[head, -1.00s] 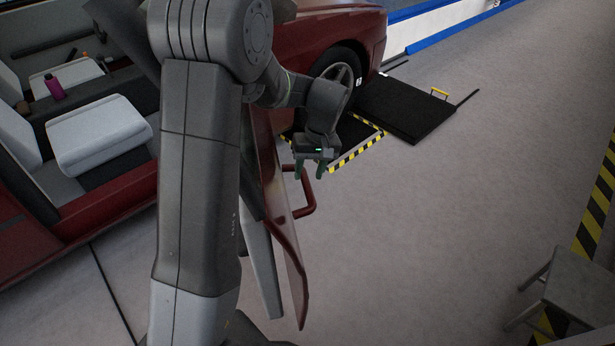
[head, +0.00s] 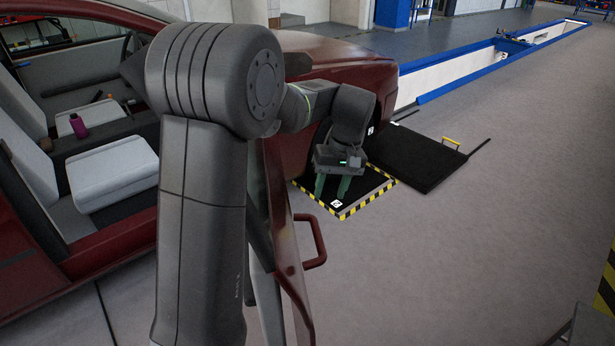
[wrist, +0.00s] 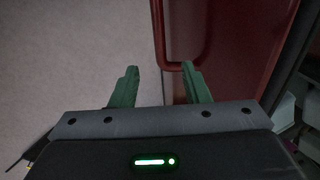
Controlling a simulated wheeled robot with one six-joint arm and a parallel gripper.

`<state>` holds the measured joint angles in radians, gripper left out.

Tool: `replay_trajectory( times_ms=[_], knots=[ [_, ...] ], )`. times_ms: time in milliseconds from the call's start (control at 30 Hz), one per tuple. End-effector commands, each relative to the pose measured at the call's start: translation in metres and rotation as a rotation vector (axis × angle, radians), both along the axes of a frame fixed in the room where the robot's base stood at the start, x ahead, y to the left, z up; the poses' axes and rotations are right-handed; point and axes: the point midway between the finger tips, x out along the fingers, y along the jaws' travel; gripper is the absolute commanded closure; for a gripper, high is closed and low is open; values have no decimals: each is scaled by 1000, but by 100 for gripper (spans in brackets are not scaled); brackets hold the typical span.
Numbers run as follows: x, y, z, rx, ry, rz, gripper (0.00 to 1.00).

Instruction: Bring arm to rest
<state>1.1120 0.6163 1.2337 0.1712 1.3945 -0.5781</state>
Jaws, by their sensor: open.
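My gripper (head: 332,188) hangs with its two green fingers pointing down, apart and empty, beside the open red car door. In the wrist view my gripper (wrist: 158,85) shows both fingers spread with nothing between them. The red door (wrist: 225,45) lies beyond the right finger in that view. Its red handle (head: 317,245) shows below the gripper in the head view; in the wrist view the handle (wrist: 160,50) appears past the fingertips. I cannot tell whether a finger touches it. My arm is bent, reaching out over the door.
The red car (head: 335,60) stands at the left, with a pink bottle (head: 77,125) inside. A black pad with striped edges (head: 373,203) and a black ramp (head: 425,160) lie beyond the door. A grey stool (head: 588,325) is at lower right.

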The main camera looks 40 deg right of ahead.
Motion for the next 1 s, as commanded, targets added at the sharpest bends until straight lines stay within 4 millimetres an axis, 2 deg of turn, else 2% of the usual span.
replay_trajectory(
  times_ms=[167,700,900,1000],
  knots=[
    [1,3,-15,3,1,1,58],
    [11,20,-113,4,2,0,58],
    [14,23,-135,3,2,0,58],
    [14,23,-136,0,0,-2,58]
  ],
)
